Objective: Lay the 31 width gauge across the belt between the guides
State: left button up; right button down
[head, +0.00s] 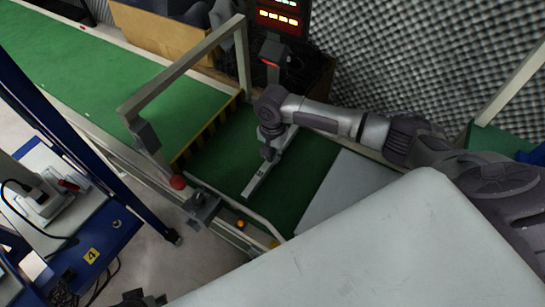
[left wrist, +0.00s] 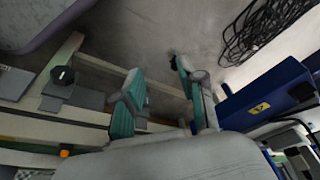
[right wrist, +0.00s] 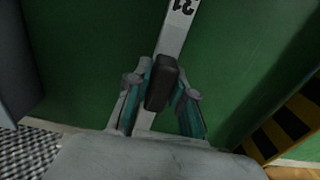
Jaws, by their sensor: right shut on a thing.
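The width gauge (head: 262,178) is a light grey bar with a dark grip, over the green belt (head: 222,152) in the head view. In the right wrist view the gauge (right wrist: 176,35) shows an upside-down "31" near the top edge. My right gripper (head: 268,152) is shut on the gauge's dark grip, which sits between the fingers (right wrist: 160,95). Whether the bar rests on the belt or hangs just above it, I cannot tell. A thin bent guide rail (head: 240,212) runs along the near side. My left gripper (left wrist: 160,92) is open and empty, off the belt's near side.
A yellow-black striped edge (head: 208,133) and a grey frame (head: 185,75) stand left of the gauge. A red button (head: 178,182) and grey clamp (head: 202,206) sit on the near rail. A pale panel (head: 345,190) covers belt to the right. A blue cart (head: 98,245) stands at lower left.

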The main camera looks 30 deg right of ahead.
aim_at(273, 151)
jog(key=shift+f, duration=0.6)
pick_arm(q)
jog(key=shift+v, duration=0.9)
jog(key=shift+w, duration=0.15)
pick_arm(e)
jog(key=c, duration=1.4)
grip_release()
jog(key=shift+f, duration=0.1)
pick_arm(q)
jog(key=shift+f, duration=0.2)
pick_arm(e)
jog(key=o, duration=0.4)
jog(key=shift+r, duration=0.5)
notch_tip(273, 151, up, 10)
jog(key=p, duration=0.3)
jog(key=shift+r+p, duration=0.15)
jog(key=shift+p, duration=0.15)
pick_arm(q)
notch_tip(273, 151, down, 13)
jog(key=s, duration=0.2)
jog(key=shift+g, duration=0.4)
pick_arm(e)
jog(key=shift+r, duration=0.5)
